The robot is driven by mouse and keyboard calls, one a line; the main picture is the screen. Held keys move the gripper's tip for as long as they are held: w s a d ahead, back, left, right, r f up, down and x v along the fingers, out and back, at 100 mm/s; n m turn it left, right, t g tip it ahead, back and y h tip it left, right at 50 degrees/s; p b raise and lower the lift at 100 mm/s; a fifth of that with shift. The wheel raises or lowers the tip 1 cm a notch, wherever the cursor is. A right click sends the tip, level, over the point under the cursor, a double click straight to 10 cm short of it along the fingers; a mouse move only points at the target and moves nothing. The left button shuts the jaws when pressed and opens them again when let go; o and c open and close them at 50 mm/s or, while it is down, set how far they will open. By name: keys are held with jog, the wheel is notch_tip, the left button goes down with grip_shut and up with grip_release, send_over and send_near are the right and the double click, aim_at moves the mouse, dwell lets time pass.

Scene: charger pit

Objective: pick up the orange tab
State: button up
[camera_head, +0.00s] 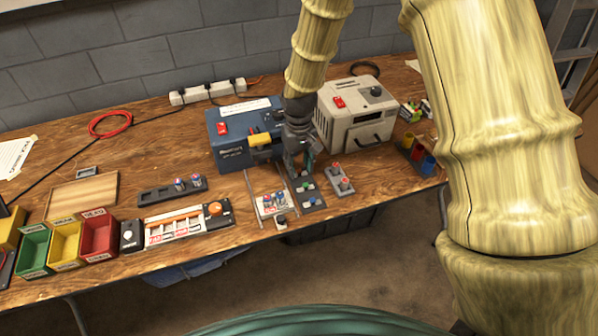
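My gripper (297,172) points down over the wooden table, in front of the gap between a blue box and a beige box. It is small and dark here, and I cannot tell whether its fingers are open or hold anything. Several pieces could be the orange tab and I cannot tell which is meant. A yellow-orange block (260,139) is at the front of the blue box, just left of my gripper. An orange strip (173,221) lies along a white tray, and an orange round knob (215,208) sits at its right end.
The blue box (228,152) and beige box (343,131) flank my gripper. Dark holders with small coloured pieces (308,190) lie just below it. Green, yellow and red bins (99,238) stand at the left. A power strip (208,92) and red cable (109,124) lie at the back.

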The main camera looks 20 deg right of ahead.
jog(key=shift+f, duration=0.95)
jog(key=shift+c, duration=0.3)
jog(key=c, duration=0.7)
jog(key=shift+c, duration=0.2)
jog(key=shift+r, duration=0.2)
